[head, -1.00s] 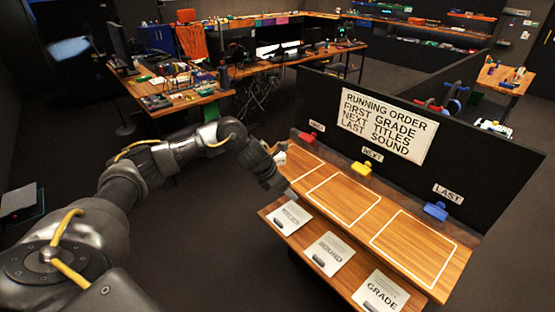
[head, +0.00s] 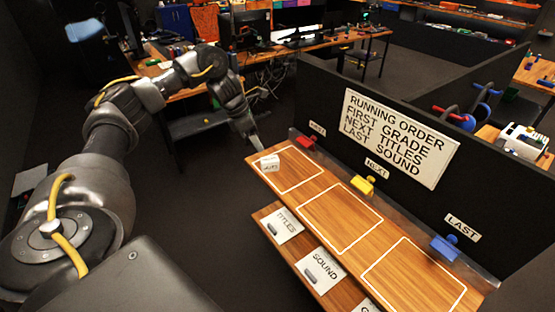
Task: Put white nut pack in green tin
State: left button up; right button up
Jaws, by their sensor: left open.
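A small white pack (head: 270,163) with dark lettering, too small to read surely, lies in the outlined space under the red clip on the wooden panel shelf. It looks like the white nut pack. My left gripper (head: 256,143) is just behind and left of it, pointing down past the shelf's far left corner; the jaws are open. I cannot tell whether a finger touches the pack. I see no tin that I can identify as the green tin. My right gripper is not in view.
A black board with a "RUNNING ORDER" sign (head: 397,137) stands behind the shelf. Red (head: 305,142), yellow (head: 362,184) and blue (head: 444,246) clips line its foot. The other outlined spaces are empty. Cards (head: 283,226) lie on a lower shelf. A cluttered desk stands behind.

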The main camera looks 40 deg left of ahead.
pick_arm(q)
jog(key=p, duration=0.1)
send_over(269, 159)
jog(key=s, duration=0.1)
jog(key=f, duration=0.4)
jog(key=shift+a+f, duration=0.2)
jog(key=shift+a, duration=0.05)
jog(key=shift+w+f, duration=0.1)
jog(key=shift+f, duration=0.3)
jog(key=shift+a+p, duration=0.1)
jog(key=shift+p, duration=0.2)
jog(key=p+x, duration=0.3)
jog(key=x, duration=0.1)
jog(key=shift+s+a+f, duration=0.1)
jog(key=shift+s+f, duration=0.1)
jog(key=shift+s, duration=0.05)
jog(key=shift+w+f, duration=0.15)
jog(key=shift+f, duration=0.25)
jog(key=c, duration=1.1)
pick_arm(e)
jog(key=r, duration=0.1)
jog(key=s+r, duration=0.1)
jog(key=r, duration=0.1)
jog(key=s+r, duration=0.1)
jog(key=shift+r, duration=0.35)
